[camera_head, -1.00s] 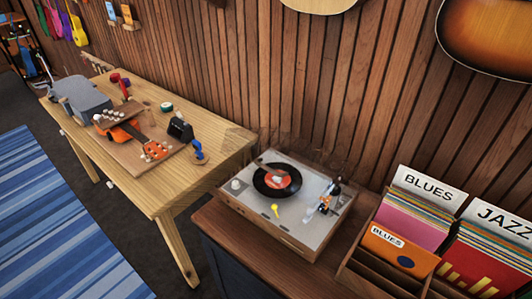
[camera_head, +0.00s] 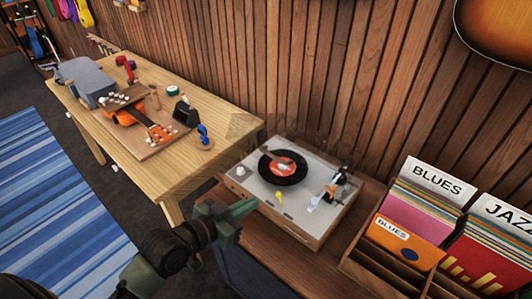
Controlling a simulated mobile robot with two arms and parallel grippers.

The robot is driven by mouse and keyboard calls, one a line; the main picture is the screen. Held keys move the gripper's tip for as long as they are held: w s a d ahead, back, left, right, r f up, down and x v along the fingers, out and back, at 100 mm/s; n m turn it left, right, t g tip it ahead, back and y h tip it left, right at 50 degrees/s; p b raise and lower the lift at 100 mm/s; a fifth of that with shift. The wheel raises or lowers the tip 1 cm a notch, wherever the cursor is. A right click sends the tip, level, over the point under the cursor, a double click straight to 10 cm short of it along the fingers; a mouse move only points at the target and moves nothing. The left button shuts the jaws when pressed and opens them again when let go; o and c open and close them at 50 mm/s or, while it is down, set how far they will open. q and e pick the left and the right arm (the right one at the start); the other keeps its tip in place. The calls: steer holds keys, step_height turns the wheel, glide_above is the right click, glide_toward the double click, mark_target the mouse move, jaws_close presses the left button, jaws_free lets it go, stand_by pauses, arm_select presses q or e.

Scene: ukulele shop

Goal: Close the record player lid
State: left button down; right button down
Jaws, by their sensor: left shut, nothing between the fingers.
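The record player (camera_head: 300,215) sits on a dark wooden cabinet, with a black record with a red label (camera_head: 283,167) on its grey top. Its deck is uncovered. A faint see-through lid (camera_head: 245,126) seems to stand raised along the player's back edge against the wall; its outline is hard to make out. My left gripper (camera_head: 246,207), dark with green fingers, is shut and empty at the player's front left corner, and I cannot tell whether it touches the player. My right gripper is not in view.
Right of the player stands a wooden record bin (camera_head: 385,270) with BLUES and JAZZ sleeves. To the left is a light wooden table (camera_head: 150,190) with an orange ukulele (camera_head: 158,132) and tools. A plank wall closes the back. A blue striped rug (camera_head: 60,215) covers the floor at left.

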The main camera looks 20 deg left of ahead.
arm_select(q)
steer(key=w+a+r+t+h, duration=0.1)
steer(key=w+r+t, duration=0.1)
steer(key=r, duration=0.3)
steer(key=w+a+r+t, duration=0.2)
steer(key=r, duration=0.3)
steer(key=p, duration=0.4)
glide_above(270, 155)
steer(key=shift+r, duration=0.25)
steer(key=f, duration=0.1)
steer(key=s+f, duration=0.1)
steer(key=f, duration=0.2)
steer(key=shift+s+a+b, duration=0.25)
steer(key=shift+a+b, duration=0.05)
steer(key=shift+a, duration=0.1)
steer(key=shift+d, duration=0.1)
